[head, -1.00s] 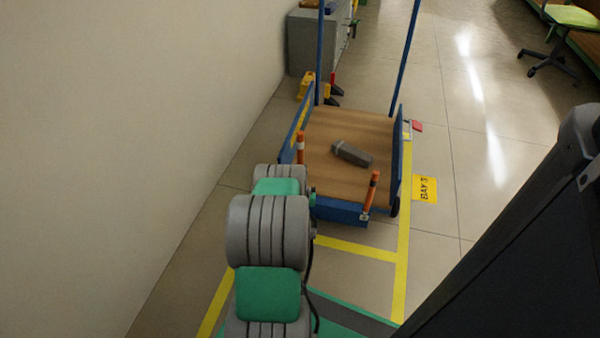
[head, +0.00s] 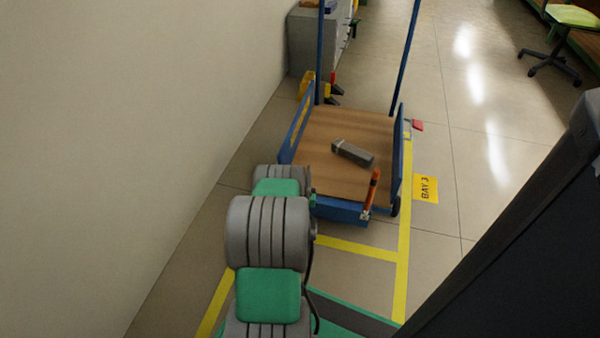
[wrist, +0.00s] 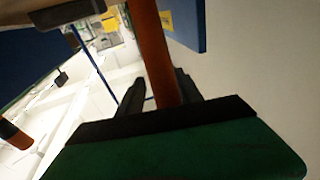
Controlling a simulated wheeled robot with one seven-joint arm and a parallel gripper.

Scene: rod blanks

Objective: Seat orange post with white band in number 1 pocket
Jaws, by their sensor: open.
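An orange post (wrist: 152,50) runs down between the two open fingers of my gripper (wrist: 158,92) in the wrist view. Its lower end goes out of sight behind the dark palm edge, and I cannot see a white band on it. A second orange post (head: 373,190) stands at the front right corner of the blue cart, with something pale at its foot. An orange and black post end (wrist: 14,134) shows at the left edge of the wrist view. I cannot make out a number 1 pocket.
The cart's wooden deck (head: 330,180) carries a loose grey block (head: 352,152). Blue side boards and tall blue poles edge the cart. A wall (head: 130,120) stands close on the left. A yellow BAY 3 sign (head: 425,189) lies on open floor at the right.

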